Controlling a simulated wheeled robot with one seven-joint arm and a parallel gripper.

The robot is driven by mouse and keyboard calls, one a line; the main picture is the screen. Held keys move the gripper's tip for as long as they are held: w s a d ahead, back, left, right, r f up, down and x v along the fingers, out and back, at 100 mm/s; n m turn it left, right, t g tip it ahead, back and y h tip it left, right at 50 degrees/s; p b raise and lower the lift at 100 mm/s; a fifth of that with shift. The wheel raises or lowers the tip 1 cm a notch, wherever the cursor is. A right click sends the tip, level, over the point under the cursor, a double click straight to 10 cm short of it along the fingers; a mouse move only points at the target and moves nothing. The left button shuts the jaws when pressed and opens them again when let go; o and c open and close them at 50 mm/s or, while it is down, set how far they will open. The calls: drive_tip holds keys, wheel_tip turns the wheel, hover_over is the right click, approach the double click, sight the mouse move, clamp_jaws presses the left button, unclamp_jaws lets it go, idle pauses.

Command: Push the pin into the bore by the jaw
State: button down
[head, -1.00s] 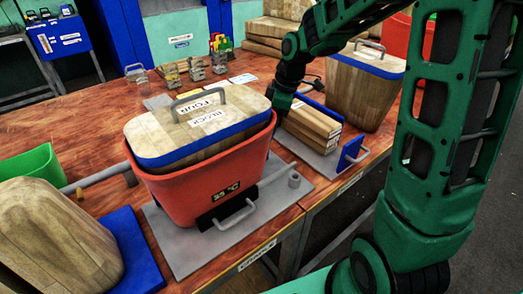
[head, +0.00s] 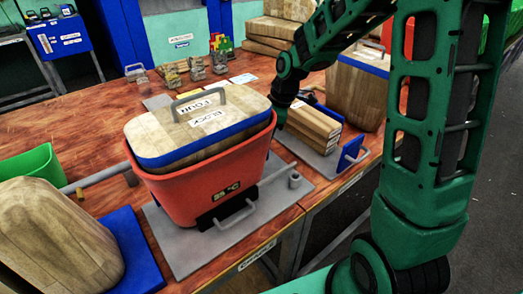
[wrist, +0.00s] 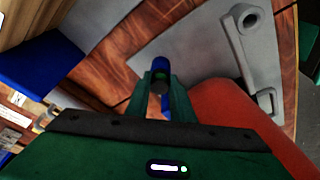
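My gripper (wrist: 161,85) points down just behind the red container. Its two green fingers appear closed on a short blue cylinder (wrist: 160,70) with a dark end, which looks like the pin. In the head view my gripper (head: 281,116) is partly hidden by the container's rim, and the cylinder cannot be made out. A blue upright plate, perhaps the jaw (head: 352,153), stands farther right.
The red container (head: 195,192) holds a wood-grained block (head: 180,125) with a handle and stands close to my gripper. Planks (head: 312,122) lie on another grey plate behind. A grey rod (head: 92,179) and a rounded wooden block (head: 55,240) are left.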

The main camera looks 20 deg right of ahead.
drive_tip(key=shift+w+a+v, duration=0.1)
drive_tip(key=shift+a+v, duration=0.1)
drive_tip(key=shift+v, duration=0.85)
drive_tip(key=shift+w+a+v, duration=0.1)
drive_tip(key=shift+a+v, duration=0.15)
drive_tip(key=shift+v, duration=0.8)
idle(0.6)
drive_tip(key=shift+w+a+v, duration=0.1)
drive_tip(key=shift+a+v, duration=0.1)
drive_tip(key=shift+v, duration=0.8)
drive_tip(key=shift+w+a+v, duration=0.1)
drive_tip(key=shift+a+v, duration=0.1)
drive_tip(key=shift+v, duration=0.8)
drive_tip(key=shift+d+r, duration=0.15)
drive_tip(key=shift+d, duration=0.05)
